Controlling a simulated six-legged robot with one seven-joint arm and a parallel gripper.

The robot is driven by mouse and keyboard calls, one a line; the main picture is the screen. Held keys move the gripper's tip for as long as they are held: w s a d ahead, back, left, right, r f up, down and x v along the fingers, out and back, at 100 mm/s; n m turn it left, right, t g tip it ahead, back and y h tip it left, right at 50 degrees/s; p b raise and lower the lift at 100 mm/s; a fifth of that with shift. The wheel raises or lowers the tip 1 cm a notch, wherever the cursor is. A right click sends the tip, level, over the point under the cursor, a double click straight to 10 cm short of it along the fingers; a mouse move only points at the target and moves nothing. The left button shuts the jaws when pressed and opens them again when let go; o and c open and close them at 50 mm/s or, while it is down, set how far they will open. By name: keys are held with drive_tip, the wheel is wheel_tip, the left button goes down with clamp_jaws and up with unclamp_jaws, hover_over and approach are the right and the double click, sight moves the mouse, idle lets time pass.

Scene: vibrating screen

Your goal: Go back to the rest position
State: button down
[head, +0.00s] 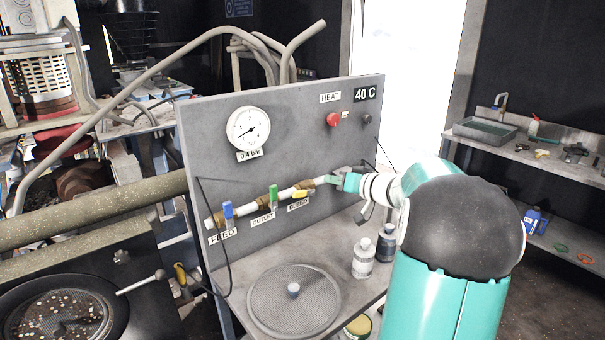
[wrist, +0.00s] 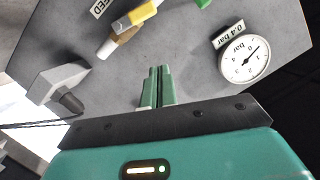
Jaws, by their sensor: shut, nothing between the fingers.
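My gripper (head: 346,181) is in front of the grey panel (head: 200,135), near the right end of the pipe with the valves. In the wrist view its two green fingers (wrist: 157,76) are shut together with nothing between them. The fingers point at bare panel, between the yellow bleed handle (wrist: 136,18) and the pressure gauge (wrist: 244,62). They look apart from both. In the head view my teal arm comes in from the lower right and hides part of the panel's right side and shelf.
The blue feed handle (head: 228,211), green outlet handle (head: 272,199) and yellow bleed handle (head: 300,194) line the pipe. A round mesh screen (head: 265,300) and two bottles (head: 363,260) (head: 386,243) are on the shelf below.

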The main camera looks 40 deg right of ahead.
drive_tip(key=shift+s, duration=0.1)
drive_tip(key=s+a+n+g+y, duration=0.2)
drive_tip(key=a+g, duration=0.1)
drive_tip(key=a, duration=1)
drive_tip(key=s+a+n+g+y, duration=0.15)
drive_tip(key=a+g, duration=0.25)
drive_tip(key=a, duration=0.9)
drive_tip(key=s+a+f+g+h, duration=0.1)
drive_tip(key=s+a+f+h, duration=0.1)
drive_tip(key=s+a, duration=0.4)
drive_tip(key=s+a+f+g+h, duration=0.1)
drive_tip(key=s+a, duration=0.5)
drive_tip(key=s, duration=0.8)
drive_tip(key=f+h, duration=0.1)
drive_tip(key=h, duration=0.1)
drive_tip(key=shift+s+f+g+h, duration=0.15)
drive_tip(key=shift+s+g+h, duration=0.1)
drive_tip(key=shift+g+h, duration=0.1)
